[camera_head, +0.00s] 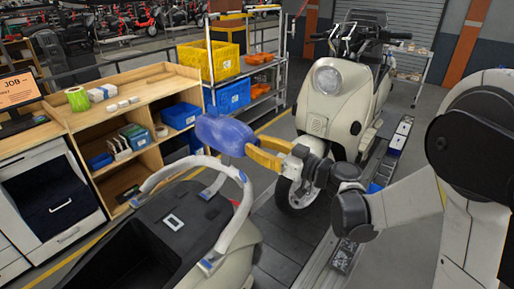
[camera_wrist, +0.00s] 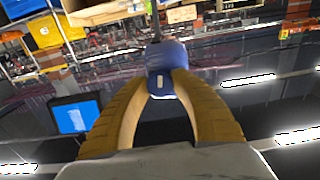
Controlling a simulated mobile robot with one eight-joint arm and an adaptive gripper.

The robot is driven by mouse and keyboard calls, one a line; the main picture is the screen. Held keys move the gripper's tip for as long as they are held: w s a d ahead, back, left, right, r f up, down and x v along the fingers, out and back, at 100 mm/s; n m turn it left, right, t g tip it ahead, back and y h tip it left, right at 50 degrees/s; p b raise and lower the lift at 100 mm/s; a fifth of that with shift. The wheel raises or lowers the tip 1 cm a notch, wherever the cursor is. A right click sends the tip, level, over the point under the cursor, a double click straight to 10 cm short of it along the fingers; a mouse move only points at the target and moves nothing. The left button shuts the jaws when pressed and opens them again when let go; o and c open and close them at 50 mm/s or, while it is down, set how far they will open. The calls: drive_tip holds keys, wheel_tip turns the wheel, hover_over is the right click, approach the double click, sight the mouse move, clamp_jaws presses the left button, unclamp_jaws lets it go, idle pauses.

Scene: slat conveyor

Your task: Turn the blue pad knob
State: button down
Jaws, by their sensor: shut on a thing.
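The blue pad (camera_head: 222,133) is a rounded blue piece above the grab rail of the near scooter in the head view. In the wrist view the blue pad (camera_wrist: 168,57) lies between my fingertips, with a small pale mark on its near end. My gripper (camera_head: 252,148) has yellow fingers and reaches in from the right, shut on the near end of the pad. In the wrist view both fingers of my gripper (camera_wrist: 160,90) bow outward and close in at the pad. I cannot make out a separate knob; the fingers may hide part of it.
The near scooter's white grab rail (camera_head: 243,200) is just below the pad. A cream scooter (camera_head: 340,100) stands behind my gripper. A wooden shelf unit (camera_head: 140,85) is at left, and a cart with a yellow crate (camera_head: 208,60) and a blue crate (camera_head: 229,96) stands behind.

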drive_tip(key=m+b, duration=0.2)
drive_tip(key=m, duration=0.2)
drive_tip(key=shift+f, duration=0.15)
drive_tip(key=m+b, duration=0.1)
drive_tip(key=m, duration=0.4)
drive_tip(key=shift+b, duration=0.3)
drive_tip(key=m+b, duration=0.1)
drive_tip(key=m, duration=0.2)
drive_tip(key=shift+m, duration=0.3)
drive_tip(key=m+b, duration=0.1)
drive_tip(key=m, duration=0.3)
drive_tip(key=shift+m, duration=0.3)
drive_tip(key=m, duration=0.3)
drive_tip(key=shift+m+b, duration=0.3)
drive_tip(key=m, duration=0.4)
drive_tip(key=shift+m+b, duration=0.3)
drive_tip(key=m, duration=0.4)
drive_tip(key=shift+m+b, duration=0.35)
drive_tip(key=shift+m, duration=1.65)
